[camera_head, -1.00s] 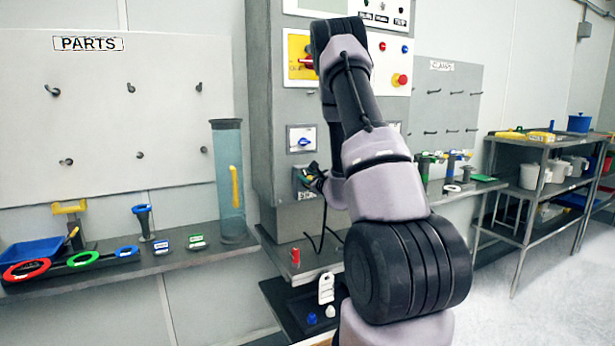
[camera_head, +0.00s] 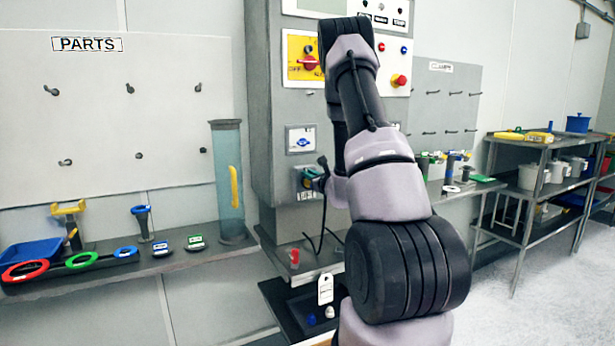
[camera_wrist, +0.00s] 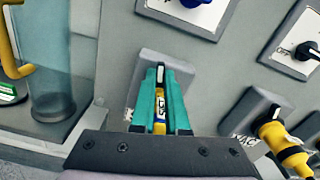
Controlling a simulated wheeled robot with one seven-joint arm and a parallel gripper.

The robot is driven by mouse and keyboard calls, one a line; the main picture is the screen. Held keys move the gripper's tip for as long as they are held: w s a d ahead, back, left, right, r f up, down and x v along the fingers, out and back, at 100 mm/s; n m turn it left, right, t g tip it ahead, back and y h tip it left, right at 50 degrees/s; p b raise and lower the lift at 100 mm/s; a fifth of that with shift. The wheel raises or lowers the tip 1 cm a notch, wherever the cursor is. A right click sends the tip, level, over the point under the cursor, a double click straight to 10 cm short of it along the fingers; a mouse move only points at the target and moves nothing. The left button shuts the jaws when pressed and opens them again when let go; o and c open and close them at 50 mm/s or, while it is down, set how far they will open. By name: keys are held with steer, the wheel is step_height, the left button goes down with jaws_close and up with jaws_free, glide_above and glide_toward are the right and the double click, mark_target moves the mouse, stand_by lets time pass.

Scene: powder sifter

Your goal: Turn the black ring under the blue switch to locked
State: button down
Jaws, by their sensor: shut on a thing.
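The blue switch (camera_head: 301,140) sits on a white plate on the grey cabinet; part of it also shows at the top of the wrist view (camera_wrist: 192,3). Below it, a grey socket block (camera_wrist: 127,90) juts from the panel. My gripper (camera_wrist: 160,78), with teal fingers, is at this block, shut on the black ring (camera_wrist: 160,74), which shows a white mark between the fingertips. A yellow plug body (camera_wrist: 159,115) with a label shows between the fingers. The fingers hide most of the ring, and I cannot read its lock position. In the head view my gripper (camera_head: 309,179) covers the ring.
In the wrist view, a second socket with a yellow plug (camera_wrist: 285,140) stands close on the right, with a black switch (camera_wrist: 306,50) above it. A clear cylinder (camera_wrist: 64,60) stands left. The shelf (camera_head: 150,266) below holds coloured rings and small parts.

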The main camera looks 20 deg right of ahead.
steer(key=m, duration=0.1)
steer(key=d+m, duration=0.1)
steer(key=m, duration=0.2)
steer(key=shift+d+m, duration=0.3)
steer(key=shift+d+f+m, duration=0.15)
steer(key=shift+d+m, duration=0.1)
steer(key=shift+m, duration=0.7)
steer(key=shift+d+f+m, duration=0.1)
steer(key=shift+d+m, duration=0.15)
steer(key=shift+m, duration=0.7)
steer(key=c, duration=0.9)
jaws_free()
steer(key=shift+d, duration=0.1)
steer(key=s, duration=1)
steer(key=shift+s+d, duration=0.15)
steer(key=shift+s, duration=0.25)
